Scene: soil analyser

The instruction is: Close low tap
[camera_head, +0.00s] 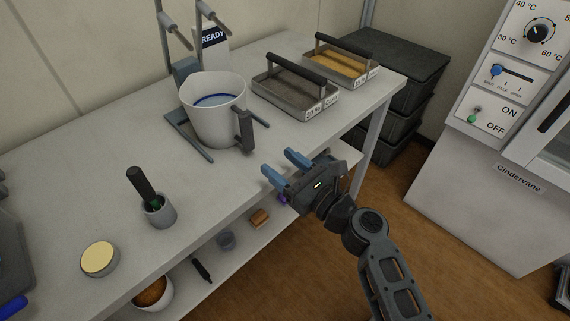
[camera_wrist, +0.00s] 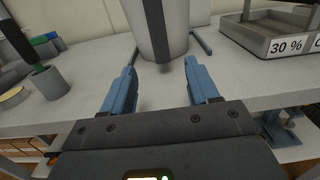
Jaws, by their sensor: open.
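No part that I can name for sure as the low tap shows in either view. A blue piece (camera_head: 12,307) shows at the lower left edge of the head view, by a dark grey body (camera_head: 12,250) cut off by the frame; I cannot tell whether it is a tap. My gripper (camera_head: 279,164) is open and empty, its blue fingers apart, near the bench's front edge and to the right of a white jug (camera_head: 213,108). In the wrist view the open fingers (camera_wrist: 160,68) point towards the jug (camera_wrist: 176,35) and its dark handle.
The white bench (camera_head: 85,165) holds a grey cup (camera_head: 158,211) with a black-handled tool, a round tan-topped pot (camera_head: 99,259) and two handled trays (camera_head: 296,95) (camera_head: 343,68). A lower shelf holds small items. Black crates (camera_head: 400,75) and a white cabinet (camera_head: 480,180) stand right.

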